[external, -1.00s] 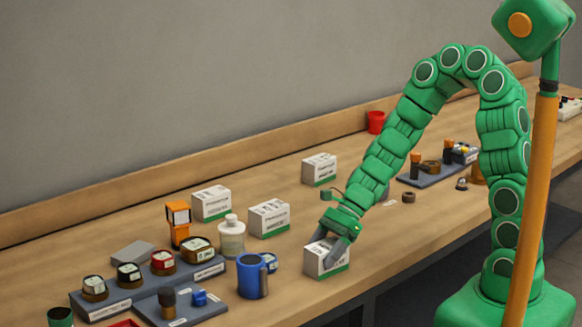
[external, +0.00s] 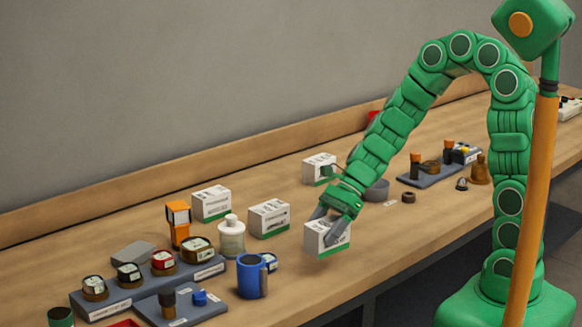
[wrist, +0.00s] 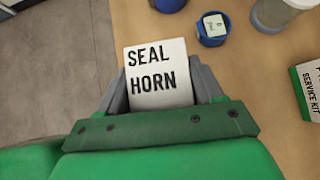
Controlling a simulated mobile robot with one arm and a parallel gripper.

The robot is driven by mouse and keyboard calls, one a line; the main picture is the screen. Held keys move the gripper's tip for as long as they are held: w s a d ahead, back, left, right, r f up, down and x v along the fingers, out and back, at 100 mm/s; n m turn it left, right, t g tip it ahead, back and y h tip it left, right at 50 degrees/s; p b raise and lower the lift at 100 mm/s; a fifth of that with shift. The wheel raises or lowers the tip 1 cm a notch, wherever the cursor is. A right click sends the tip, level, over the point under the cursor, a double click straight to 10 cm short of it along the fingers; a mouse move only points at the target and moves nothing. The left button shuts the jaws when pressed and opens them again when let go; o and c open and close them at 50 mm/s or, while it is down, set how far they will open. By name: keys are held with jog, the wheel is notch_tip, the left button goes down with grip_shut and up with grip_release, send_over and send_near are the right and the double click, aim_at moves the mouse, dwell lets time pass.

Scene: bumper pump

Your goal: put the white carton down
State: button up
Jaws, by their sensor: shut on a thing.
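The white carton with a green lower band (external: 324,241) is between the fingers of my gripper (external: 328,222), near the bench's front edge. It appears to be a little above the wooden top, roughly upright. In the wrist view the carton's top (wrist: 158,75) reads "SEAL HORN". My gripper (wrist: 160,88) has a grey finger on each side of it there, shut on it. The carton's underside is hidden in both views.
Two similar cartons (external: 211,203) (external: 269,218) stand left of it, and another (external: 318,168) stands behind. A blue mug (external: 252,276) and a blue-rimmed round item (wrist: 212,28) are nearby. The bench top (external: 295,285) is bare between the mug and the front edge.

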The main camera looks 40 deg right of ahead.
jog(key=shift+r, duration=2)
